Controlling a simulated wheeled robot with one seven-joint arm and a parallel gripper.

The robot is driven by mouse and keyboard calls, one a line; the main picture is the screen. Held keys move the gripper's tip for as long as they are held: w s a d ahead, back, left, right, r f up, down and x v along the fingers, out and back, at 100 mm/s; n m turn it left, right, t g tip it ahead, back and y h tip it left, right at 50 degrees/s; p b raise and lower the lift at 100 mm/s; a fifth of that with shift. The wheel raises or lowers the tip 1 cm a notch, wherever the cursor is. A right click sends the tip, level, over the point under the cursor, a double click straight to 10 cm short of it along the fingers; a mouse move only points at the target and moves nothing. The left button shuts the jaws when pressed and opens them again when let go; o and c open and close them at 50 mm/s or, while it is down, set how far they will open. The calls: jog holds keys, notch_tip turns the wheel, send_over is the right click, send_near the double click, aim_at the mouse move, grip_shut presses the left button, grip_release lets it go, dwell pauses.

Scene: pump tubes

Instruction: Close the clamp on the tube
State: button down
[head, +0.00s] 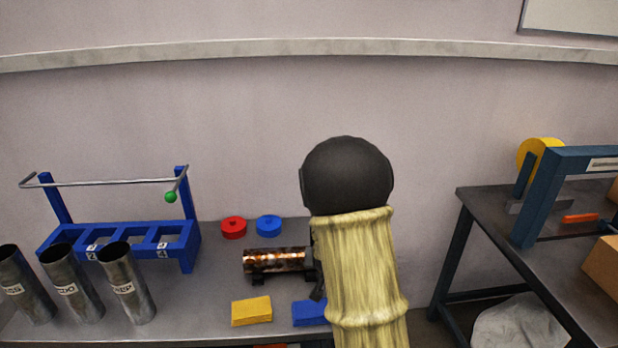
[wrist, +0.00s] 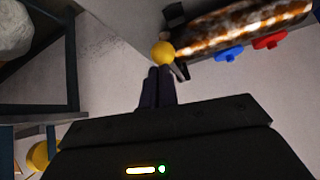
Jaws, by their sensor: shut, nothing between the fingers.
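The tube (head: 278,261) is a shiny copper-brown mottled cylinder lying level on low dark supports on the bench. In the wrist view the tube (wrist: 245,30) runs across the upper right. A yellow ball knob (wrist: 163,53) shows by its near end, with a dark bar (wrist: 181,70) beside it. These look like parts of the clamp, but how far the clamp is closed cannot be told. My gripper (wrist: 158,74) is shut and empty, its fingertips at the yellow knob; contact is unclear. In the head view my arm hides the gripper and the tube's right end.
A blue rack (head: 120,240) and several metal cylinders (head: 127,285) stand at left. Red (head: 233,228) and blue (head: 268,226) discs lie behind the tube, yellow (head: 251,310) and blue (head: 309,313) blocks in front. A second table (head: 480,205) stands right, across a gap.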

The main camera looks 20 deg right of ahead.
jog(key=f, duration=0.1)
jog(key=s+f+b, duration=0.1)
jog(key=f, duration=0.1)
jog(key=shift+s+a+f+b, duration=0.1)
jog(key=shift+s+a+b, duration=0.15)
jog(key=shift+s+b, duration=0.1)
jog(key=shift+a, duration=0.15)
notch_tip(320, 180, up, 6)
jog(key=d+p, duration=0.1)
jog(key=p, duration=0.2)
jog(key=s+a+f+b, duration=0.2)
jog(key=s+b, duration=0.2)
jog(key=s, duration=0.3)
jog(key=shift+s+a+t, duration=0.3)
